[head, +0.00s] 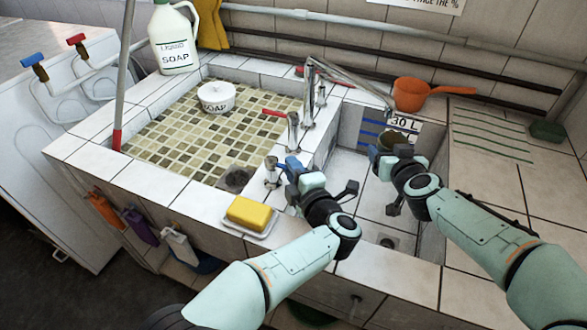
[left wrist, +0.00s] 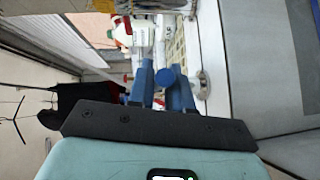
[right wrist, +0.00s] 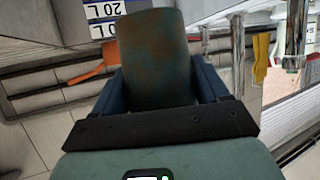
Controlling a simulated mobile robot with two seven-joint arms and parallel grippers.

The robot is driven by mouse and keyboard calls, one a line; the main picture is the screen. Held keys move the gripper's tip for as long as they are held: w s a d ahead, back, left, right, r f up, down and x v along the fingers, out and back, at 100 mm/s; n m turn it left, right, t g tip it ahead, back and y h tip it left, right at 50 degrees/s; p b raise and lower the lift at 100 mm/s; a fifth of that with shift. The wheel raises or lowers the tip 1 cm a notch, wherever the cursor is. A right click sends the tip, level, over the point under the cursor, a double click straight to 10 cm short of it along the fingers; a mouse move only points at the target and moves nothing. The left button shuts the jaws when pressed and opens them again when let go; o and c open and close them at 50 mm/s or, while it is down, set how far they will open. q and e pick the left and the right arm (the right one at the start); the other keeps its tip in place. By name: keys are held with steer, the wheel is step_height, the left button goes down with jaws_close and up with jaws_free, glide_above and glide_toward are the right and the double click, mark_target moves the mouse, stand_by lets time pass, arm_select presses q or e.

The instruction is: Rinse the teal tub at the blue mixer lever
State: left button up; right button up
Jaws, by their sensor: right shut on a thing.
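The teal tub (right wrist: 155,60), with brownish stains, is held between the blue fingers of my right gripper (head: 387,158). In the head view the tub (head: 396,139) is mostly behind that gripper, above the right basin. The blue mixer lever (head: 271,163) stands on a metal post at the divider's front end. My left gripper (head: 291,166) is close to its right side; contact cannot be told. In the left wrist view the left fingers (left wrist: 162,88) stand close together, and whether they are shut is unclear. The metal spout (head: 345,78) reaches over the right basin.
A red lever (head: 273,113) stands behind the blue one. A yellow sponge (head: 248,211) lies on a dish at the front ledge. A white soap pot (head: 216,97) sits in the mosaic basin. An orange dipper (head: 411,95) and soap jug (head: 174,40) stand at the back.

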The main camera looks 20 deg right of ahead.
arm_select(q)
jaws_close()
steer(key=shift+s+a+m+h, duration=0.1)
steer(key=shift+a+m+h, duration=0.2)
steer(key=shift+h, duration=0.1)
steer(key=shift+s+a+m+h, duration=0.25)
steer(key=shift+m+h, duration=0.45)
steer(key=shift+h, duration=0.3)
steer(key=shift+s+a+m+h, duration=0.2)
steer(key=shift+m+h, duration=0.5)
steer(key=shift+h, duration=0.3)
steer(key=shift+d, duration=0.1)
steer(key=o, duration=0.6)
jaws_free()
steer(key=v, duration=1.2)
steer(key=shift+r, duration=0.2)
